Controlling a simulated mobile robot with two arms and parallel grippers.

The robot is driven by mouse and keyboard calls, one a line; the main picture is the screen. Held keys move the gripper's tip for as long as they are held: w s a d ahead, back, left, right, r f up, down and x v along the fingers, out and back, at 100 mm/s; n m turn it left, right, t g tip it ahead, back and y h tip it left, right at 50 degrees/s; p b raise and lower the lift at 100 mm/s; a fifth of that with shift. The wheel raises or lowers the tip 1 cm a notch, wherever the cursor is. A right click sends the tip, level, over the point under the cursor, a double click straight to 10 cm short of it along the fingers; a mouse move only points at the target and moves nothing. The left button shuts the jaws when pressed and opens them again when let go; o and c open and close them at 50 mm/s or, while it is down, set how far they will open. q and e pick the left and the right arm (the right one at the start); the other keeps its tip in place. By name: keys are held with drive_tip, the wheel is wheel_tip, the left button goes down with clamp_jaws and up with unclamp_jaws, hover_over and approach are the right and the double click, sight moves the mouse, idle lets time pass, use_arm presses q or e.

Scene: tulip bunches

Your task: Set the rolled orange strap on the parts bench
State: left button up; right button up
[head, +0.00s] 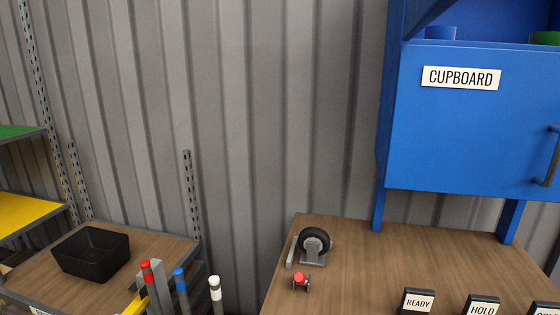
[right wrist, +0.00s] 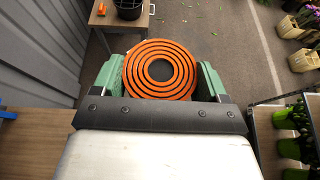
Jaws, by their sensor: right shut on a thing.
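The rolled orange strap (right wrist: 134,72) shows in the right wrist view as a flat spiral with a dark centre. My right gripper (right wrist: 160,74) is shut on it, with one green finger at each side of the roll. The strap is held up over grey floor. In the head view a wooden bench top (head: 375,255) stands below the blue cupboard; no label on it says whether it is the parts bench. Neither gripper nor the strap shows in the head view, and my left gripper is in no view.
On the bench top are a caster wheel (head: 314,246), a small red-topped part (head: 300,281), and cards reading READY (head: 417,301) and HOLD (head: 482,306). The blue cupboard (head: 450,130) overhangs its back. A black bin (head: 92,253) sits on a wooden shelf at left.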

drive_tip(key=w+a+f+m+g, duration=0.15)
drive_tip(key=w+a, duration=0.25)
drive_tip(key=w, duration=0.5)
drive_tip(key=w+a+f, duration=0.3)
drive_tip(key=w+a, duration=0.2)
drive_tip(key=w, duration=0.4)
drive_tip(key=w+a+f+n+t, duration=0.2)
drive_tip(key=w+a+f, duration=0.25)
drive_tip(key=f, duration=0.25)
drive_tip(key=w+a+f+n+t, duration=0.2)
drive_tip(key=w+a+f, duration=0.1)
drive_tip(key=w+f, duration=0.3)
drive_tip(key=s+a+f+n+t+y, duration=0.1)
drive_tip(key=a+f+n+t, duration=0.25)
drive_tip(key=f, duration=0.55)
drive_tip(key=s+a+f+n+t+y, duration=0.1)
drive_tip(key=a+f+n+t, duration=0.3)
drive_tip(key=f, duration=0.6)
drive_tip(key=s+a+f+n+t+y, duration=0.1)
drive_tip(key=a+f+t, duration=0.1)
drive_tip(key=a+f, duration=0.5)
drive_tip(key=a+f+p, duration=0.2)
drive_tip(key=a+p, duration=0.1)
drive_tip(key=a, duration=1)
drive_tip(key=shift+h, duration=0.3)
